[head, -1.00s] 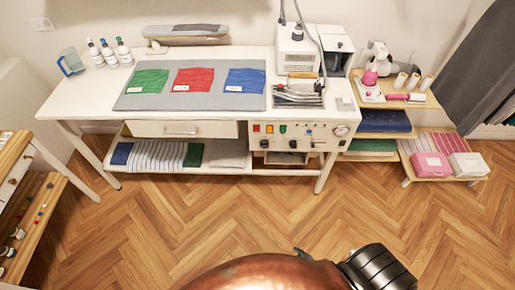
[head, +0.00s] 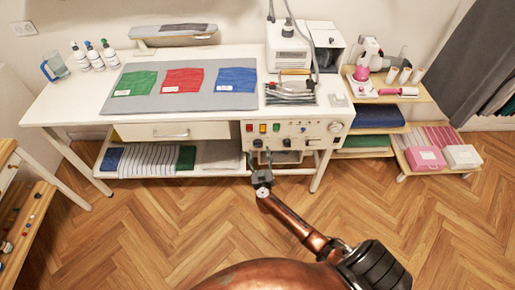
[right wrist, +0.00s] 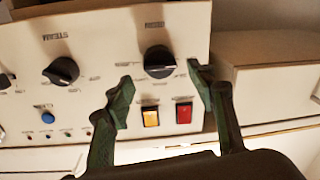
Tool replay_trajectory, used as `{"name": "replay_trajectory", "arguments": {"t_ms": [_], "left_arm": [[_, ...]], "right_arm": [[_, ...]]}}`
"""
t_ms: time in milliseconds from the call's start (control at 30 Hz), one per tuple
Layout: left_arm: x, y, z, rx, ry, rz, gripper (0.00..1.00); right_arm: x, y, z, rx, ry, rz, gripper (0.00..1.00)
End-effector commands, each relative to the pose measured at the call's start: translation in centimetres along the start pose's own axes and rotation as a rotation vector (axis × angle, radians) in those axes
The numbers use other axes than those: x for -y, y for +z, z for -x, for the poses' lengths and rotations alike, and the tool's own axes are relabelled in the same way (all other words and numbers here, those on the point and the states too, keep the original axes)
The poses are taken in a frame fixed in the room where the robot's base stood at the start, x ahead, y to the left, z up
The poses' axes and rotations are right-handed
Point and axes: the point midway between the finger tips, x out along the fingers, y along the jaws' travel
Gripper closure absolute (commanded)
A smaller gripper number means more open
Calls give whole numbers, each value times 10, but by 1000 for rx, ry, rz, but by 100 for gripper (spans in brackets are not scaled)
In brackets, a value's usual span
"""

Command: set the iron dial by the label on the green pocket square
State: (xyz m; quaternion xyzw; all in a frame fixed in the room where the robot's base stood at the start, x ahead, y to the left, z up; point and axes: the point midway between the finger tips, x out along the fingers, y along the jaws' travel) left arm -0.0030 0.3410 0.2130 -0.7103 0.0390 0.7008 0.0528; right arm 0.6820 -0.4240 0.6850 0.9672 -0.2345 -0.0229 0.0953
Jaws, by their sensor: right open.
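The green pocket square (head: 134,84) lies flat at the left of the grey mat, with a small white label (head: 122,93) too small to read. The control panel (head: 318,142) under the right tabletop carries dark dials, a left one (head: 258,143) and another (head: 286,142). My right gripper (head: 261,162) is open and empty just below the left dial. In the right wrist view the panel appears upside down; this dial (right wrist: 160,62) shows between the open fingers (right wrist: 160,82), apparently untouched. The dial marked STEAM (right wrist: 61,70) is left of them. My left gripper is out of view.
The iron (head: 292,90) rests on the tabletop above the panel. Red (head: 183,80) and blue (head: 236,79) squares lie beside the green one. Orange (right wrist: 150,116) and red (right wrist: 184,112) switches sit near the dial. A shelf with folded cloth (head: 215,155) is left of my gripper.

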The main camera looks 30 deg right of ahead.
Motion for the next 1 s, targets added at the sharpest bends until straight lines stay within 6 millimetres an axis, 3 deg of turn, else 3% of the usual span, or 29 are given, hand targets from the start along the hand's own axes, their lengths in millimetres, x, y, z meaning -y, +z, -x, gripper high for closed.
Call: {"name": "replay_trajectory", "arguments": {"t_ms": [100,300,633,1000], "left_arm": [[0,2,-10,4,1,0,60],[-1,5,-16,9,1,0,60],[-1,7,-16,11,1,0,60],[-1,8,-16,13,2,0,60]], "right_arm": [[0,4,-19,1,0,1,49],[0,3,-38,2,0,0,49],[0,1,-41,1,0,0,49],[0,2,-41,2,-1,0,75]]}}
